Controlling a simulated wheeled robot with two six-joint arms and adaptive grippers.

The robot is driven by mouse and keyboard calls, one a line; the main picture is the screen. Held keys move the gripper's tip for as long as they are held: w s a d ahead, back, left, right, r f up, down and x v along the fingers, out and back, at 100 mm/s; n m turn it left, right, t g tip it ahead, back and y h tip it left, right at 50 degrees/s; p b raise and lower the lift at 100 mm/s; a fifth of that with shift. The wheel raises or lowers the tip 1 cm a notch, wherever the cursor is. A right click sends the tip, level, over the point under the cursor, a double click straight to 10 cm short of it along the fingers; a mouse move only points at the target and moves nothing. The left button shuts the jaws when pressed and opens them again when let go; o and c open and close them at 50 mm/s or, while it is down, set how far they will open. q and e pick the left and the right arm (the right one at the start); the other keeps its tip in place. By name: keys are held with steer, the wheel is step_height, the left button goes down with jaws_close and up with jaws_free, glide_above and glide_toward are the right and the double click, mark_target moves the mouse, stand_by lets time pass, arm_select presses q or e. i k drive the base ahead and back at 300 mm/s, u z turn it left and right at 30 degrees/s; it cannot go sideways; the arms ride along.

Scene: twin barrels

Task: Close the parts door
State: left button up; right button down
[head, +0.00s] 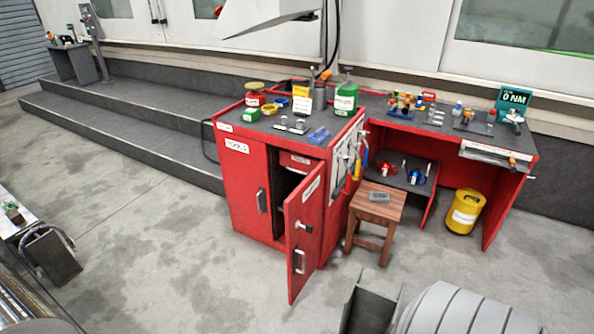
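A red workbench cabinet (237,185) stands in the middle of the head view. Its right-hand door (304,232) stands open, swung out toward the camera, with a pale handle and a small label near the top that is too small to read surely. The dark interior (287,190) shows behind it, with a red item inside near the top. The left-hand door (243,186), labelled TOOLS, is shut. Neither of my grippers is in view.
A wooden stool (376,213) stands close to the right of the open door. A yellow bin (465,211) sits under the bench. A grey ribbed rounded object (468,309) and a dark grey object (369,308) are at the bottom.

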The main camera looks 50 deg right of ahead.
mark_target(303, 206)
steer(key=z, duration=0.8)
steer(key=i, duration=0.7)
steer(key=z, duration=0.6)
